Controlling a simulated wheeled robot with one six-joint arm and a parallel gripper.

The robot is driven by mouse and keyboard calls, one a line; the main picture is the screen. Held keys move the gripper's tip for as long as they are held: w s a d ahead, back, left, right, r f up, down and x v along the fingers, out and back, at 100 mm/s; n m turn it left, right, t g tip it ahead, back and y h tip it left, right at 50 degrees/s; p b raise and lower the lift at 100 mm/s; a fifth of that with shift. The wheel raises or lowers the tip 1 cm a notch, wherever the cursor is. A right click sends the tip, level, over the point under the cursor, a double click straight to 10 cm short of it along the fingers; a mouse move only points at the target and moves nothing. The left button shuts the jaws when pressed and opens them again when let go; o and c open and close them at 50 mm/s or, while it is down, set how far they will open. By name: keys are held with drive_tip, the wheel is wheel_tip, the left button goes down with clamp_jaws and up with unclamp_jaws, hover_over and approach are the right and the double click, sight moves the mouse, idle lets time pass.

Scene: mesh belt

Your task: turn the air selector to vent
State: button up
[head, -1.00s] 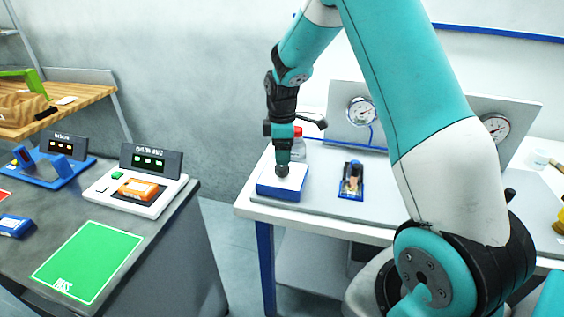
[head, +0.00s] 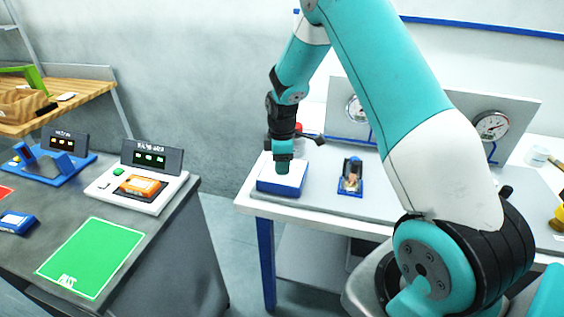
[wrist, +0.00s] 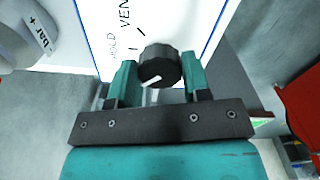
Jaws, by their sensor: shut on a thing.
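The air selector is a blue box (head: 280,190) with a white top, at the left end of the white bench. In the wrist view its white face (wrist: 185,22) carries the words HOLD and VENT and short black tick marks. Its round black knob (wrist: 160,63) has a white pointer line on the near side, toward my gripper and slanting left, away from the VENT lettering. My gripper (wrist: 160,82) is shut on the knob, one teal finger on each side. In the head view my gripper (head: 283,167) stands over the box and hides the knob.
Behind the box are a red-topped bottle (head: 298,127) and a grey panel with gauges (head: 490,124). A small blue fixture (head: 350,177) stands to its right. A separate dark table (head: 150,222) with testers is at left, across a floor gap.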

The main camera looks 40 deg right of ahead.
drive_tip(key=shift+m, duration=0.4)
drive_tip(key=m+b, duration=0.1)
drive_tip(key=m, duration=0.7)
drive_tip(key=shift+b, duration=0.35)
drive_tip(key=m, duration=0.5)
drive_tip(key=shift+m+b, duration=0.4)
drive_tip(key=shift+m, duration=1.6)
drive_tip(key=o, duration=0.9)
drive_tip(key=shift+o, duration=0.2)
wheel_tip(320, 180, up, 18)
drive_tip(key=b, duration=0.2)
drive_tip(key=shift+f+b, duration=0.25)
drive_tip(key=shift+b, duration=0.1)
